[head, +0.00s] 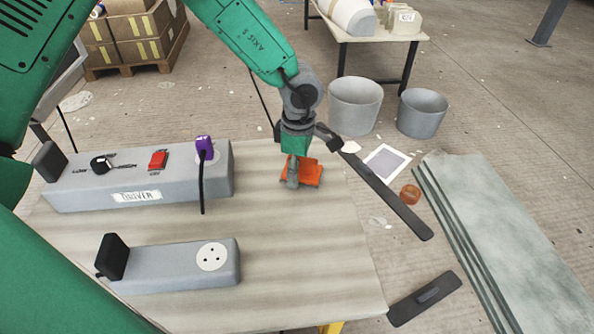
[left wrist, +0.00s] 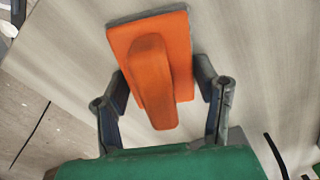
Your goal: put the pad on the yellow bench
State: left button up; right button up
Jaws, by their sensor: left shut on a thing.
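The pad is an orange block with a raised grip (head: 314,173), near the right side of the wood-topped bench (head: 300,250), whose visible leg is yellow. My left gripper (head: 293,180) comes down from above and is shut on the pad. In the left wrist view, the pad (left wrist: 150,70) lies between the two fingers of the left gripper (left wrist: 162,85), with the bench top behind it. I cannot tell whether the pad touches the bench top. My right gripper is not in view.
On the bench stand a long grey box labelled DRIVER (head: 75,190) and a smaller grey socket box (head: 180,268). The bench's front middle is clear. Beyond its right edge are two grey bins (head: 355,105), a long dark bar (head: 395,200), a dark float (head: 425,298) and greenish sheets (head: 510,240).

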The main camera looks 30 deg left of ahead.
pick_arm(q)
jog(key=shift+d+r, duration=0.1)
jog(key=shift+d, duration=0.1)
jog(key=o, duration=1.2)
jog(key=shift+a+f, duration=0.2)
jog(key=shift+a, duration=0.05)
jog(key=shift+a, duration=0.1)
jog(key=shift+r, duration=0.15)
notch_tip(320, 180, up, 12)
jog(key=p, duration=0.3)
jog(key=shift+d, duration=0.2)
